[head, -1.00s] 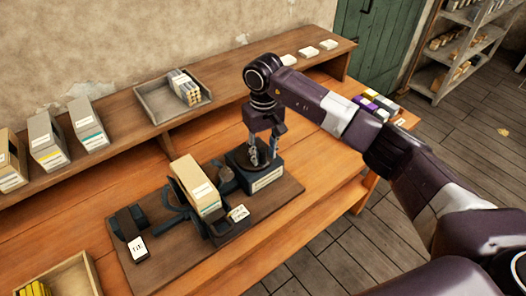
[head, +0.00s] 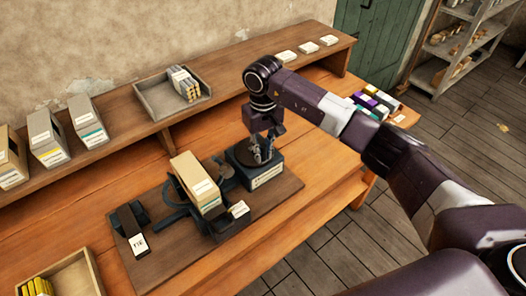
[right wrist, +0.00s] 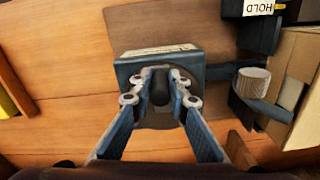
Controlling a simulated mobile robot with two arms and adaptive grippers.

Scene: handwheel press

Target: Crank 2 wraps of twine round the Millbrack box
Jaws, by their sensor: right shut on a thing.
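My right gripper (head: 262,152) points down at this disc. In the right wrist view its fingers (right wrist: 160,90) are shut on a dark upright knob (right wrist: 160,86). A pale twine spool (right wrist: 253,84) sits between crank and box. My left gripper is out of view.
Cartons (head: 46,137) and a tray (head: 173,97) stand on the back shelf. A yellow-filled bin (head: 75,275) is front left.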

